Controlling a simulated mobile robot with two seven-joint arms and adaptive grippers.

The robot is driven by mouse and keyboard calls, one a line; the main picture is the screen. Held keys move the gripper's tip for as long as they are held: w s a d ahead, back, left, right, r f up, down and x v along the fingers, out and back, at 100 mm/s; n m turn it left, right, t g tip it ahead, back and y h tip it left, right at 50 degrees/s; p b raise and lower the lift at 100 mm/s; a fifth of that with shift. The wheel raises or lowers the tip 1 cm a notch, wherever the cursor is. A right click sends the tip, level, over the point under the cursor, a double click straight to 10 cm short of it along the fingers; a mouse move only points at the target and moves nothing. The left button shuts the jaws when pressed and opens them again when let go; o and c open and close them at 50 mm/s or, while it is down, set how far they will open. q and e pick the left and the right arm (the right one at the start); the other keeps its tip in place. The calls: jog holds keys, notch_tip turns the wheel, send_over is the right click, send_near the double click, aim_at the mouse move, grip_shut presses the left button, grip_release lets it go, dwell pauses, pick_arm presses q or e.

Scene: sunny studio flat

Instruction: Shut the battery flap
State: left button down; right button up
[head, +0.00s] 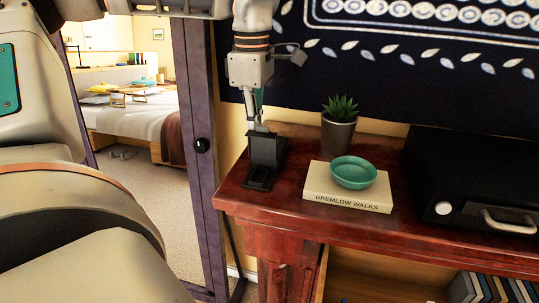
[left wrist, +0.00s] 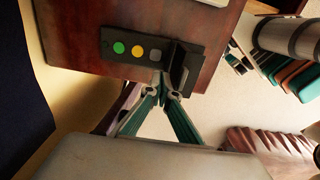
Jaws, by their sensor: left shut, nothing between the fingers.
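A black device (head: 258,184) lies near the left end of the red-brown wooden table. In the left wrist view its body (left wrist: 110,42) carries a green, a yellow and a pale button. A dark flap (head: 263,150) stands up from the device; it also shows at the device's right end in the left wrist view (left wrist: 184,68). My left gripper (head: 258,128) points down right behind the flap, its fingertips (left wrist: 165,92) closed together and empty. They are close to the flap; I cannot tell whether they touch. My right gripper is not in view.
A cream book (head: 317,191) with a teal bowl (head: 354,171) on it lies right of the device. A potted succulent (head: 338,128) stands behind it. A black box with a handle (head: 485,185) fills the table's right. The table's left edge is close to the device.

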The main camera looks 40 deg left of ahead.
pick_arm(q)
jog(key=shift+s, duration=0.15)
jog(key=shift+s+d+f, duration=0.2)
jog(key=shift+s+d, duration=0.4)
jog(key=shift+s, duration=0.35)
jog(key=shift+s+d+f, duration=0.3)
jog(key=shift+s+f, duration=0.05)
jog(key=shift+s, duration=0.15)
jog(key=shift+s+d+f, duration=0.25)
jog(key=shift+s+f, duration=0.05)
jog(key=shift+s, duration=0.2)
